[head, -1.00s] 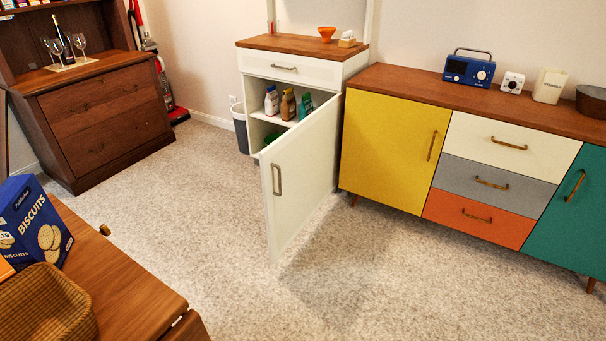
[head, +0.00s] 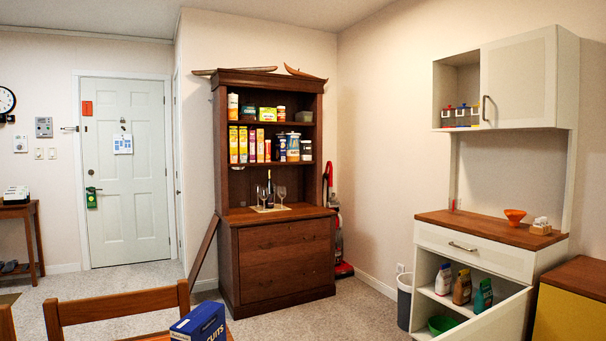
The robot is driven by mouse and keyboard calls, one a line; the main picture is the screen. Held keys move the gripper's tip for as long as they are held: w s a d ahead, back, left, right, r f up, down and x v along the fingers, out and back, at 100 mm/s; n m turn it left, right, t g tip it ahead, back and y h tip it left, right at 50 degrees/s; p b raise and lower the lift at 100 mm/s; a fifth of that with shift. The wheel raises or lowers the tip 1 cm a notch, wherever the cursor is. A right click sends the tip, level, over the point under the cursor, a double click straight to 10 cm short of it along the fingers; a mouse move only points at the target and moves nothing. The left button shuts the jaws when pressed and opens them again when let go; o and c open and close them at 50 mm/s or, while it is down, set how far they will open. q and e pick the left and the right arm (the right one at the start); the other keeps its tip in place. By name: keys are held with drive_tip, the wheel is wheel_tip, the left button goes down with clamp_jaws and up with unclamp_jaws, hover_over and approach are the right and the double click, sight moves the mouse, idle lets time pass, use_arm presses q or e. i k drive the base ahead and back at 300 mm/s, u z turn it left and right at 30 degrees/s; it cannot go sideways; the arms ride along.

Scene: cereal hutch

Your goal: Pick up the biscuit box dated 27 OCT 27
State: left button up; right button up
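A blue biscuit box (head: 199,322) shows at the bottom edge of the head view, on the wooden table (head: 160,337). Only its top and part of its front with the end of the word BISCUITS are in view; I cannot read a date on it. Several yellow and orange boxes (head: 243,144) stand on a shelf of the dark wooden hutch (head: 276,260), too small to read. Neither of my grippers is in view.
A chair back (head: 118,303) stands behind the table. Carpet is clear before the white door (head: 124,170).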

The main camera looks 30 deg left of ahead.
sight(279, 144)
drive_tip(key=k, duration=1.7)
drive_tip(key=u, duration=3.9)
drive_tip(key=i, duration=3.8)
drive_tip(key=z, duration=2.65)
drive_tip(key=i, duration=2.8)
